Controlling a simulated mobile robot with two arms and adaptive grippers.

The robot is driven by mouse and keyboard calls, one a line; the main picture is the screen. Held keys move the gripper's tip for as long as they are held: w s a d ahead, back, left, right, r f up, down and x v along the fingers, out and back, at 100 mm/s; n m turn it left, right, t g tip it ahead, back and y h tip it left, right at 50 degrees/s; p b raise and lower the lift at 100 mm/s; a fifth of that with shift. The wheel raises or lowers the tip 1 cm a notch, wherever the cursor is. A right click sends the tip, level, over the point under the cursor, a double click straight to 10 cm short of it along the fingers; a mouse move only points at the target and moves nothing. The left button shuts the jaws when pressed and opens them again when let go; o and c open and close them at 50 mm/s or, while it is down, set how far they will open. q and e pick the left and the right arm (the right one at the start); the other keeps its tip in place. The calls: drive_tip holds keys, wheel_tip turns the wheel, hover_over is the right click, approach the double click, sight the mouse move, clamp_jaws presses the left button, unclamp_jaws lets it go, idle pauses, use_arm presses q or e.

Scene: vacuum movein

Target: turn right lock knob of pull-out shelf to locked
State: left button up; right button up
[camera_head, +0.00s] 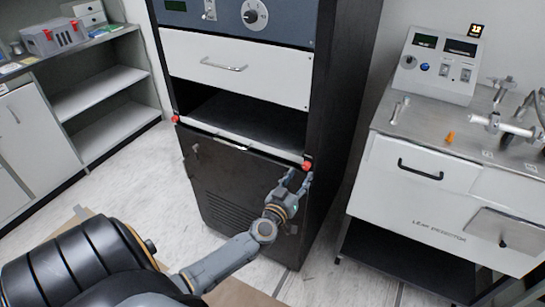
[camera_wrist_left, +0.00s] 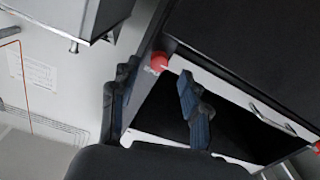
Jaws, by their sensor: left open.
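The right lock knob (camera_head: 307,166) is a small red knob at the right end of the white front edge of the pull-out shelf (camera_head: 250,145). In the left wrist view the red knob (camera_wrist_left: 159,61) shows just beyond and between the fingertips, with a pale marking on it. The shelf front (camera_wrist_left: 222,87) runs from it to the lower right. My left gripper (camera_head: 298,178) is open and empty, just below the knob; I cannot tell whether a finger touches it. The left red knob (camera_head: 175,118) sits at the other shelf end. My right gripper is not in view.
The dark cabinet has a white drawer (camera_head: 235,66) above the shelf and a dark lower panel (camera_head: 235,180). A leak-detector bench (camera_head: 430,195) stands close on the right, with a narrow floor gap between. Open side shelves (camera_head: 100,90) stand at the left.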

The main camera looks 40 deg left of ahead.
use_arm(q)
drive_tip(key=v, duration=1.1)
drive_tip(key=s+d+f+m+g+h, duration=0.1)
drive_tip(key=s+f, duration=0.3)
drive_tip(key=f, duration=0.6)
drive_tip(key=s+d+f+m+g+h+p, duration=0.1)
drive_tip(key=s+d+f+m+g+h, duration=0.1)
drive_tip(key=f, duration=0.8)
drive_tip(key=s+d+f+m+g+h, duration=0.1)
drive_tip(key=s+d+f+g, duration=0.3)
drive_tip(key=f, duration=0.6)
drive_tip(key=shift+s+m+g, duration=0.3)
drive_tip(key=shift+s+m, duration=0.3)
drive_tip(key=shift+s, duration=0.25)
drive_tip(key=shift+d+f, duration=0.15)
drive_tip(key=s+d+f+g, duration=0.1)
drive_tip(key=s+f+g, duration=0.2)
drive_tip(key=s, duration=0.6)
drive_tip(key=s+d+f+m+g+p, duration=0.1)
drive_tip(key=s+f+g, duration=0.2)
drive_tip(key=s+f, duration=0.3)
drive_tip(key=s+d+f+m+g, duration=0.1)
drive_tip(key=s+f+g, duration=0.2)
drive_tip(key=s, duration=0.8)
wheel_tip(320, 180, down, 3)
drive_tip(key=shift+s+d+r, duration=0.15)
drive_tip(key=shift+s+d, duration=0.1)
drive_tip(key=shift+s, duration=0.1)
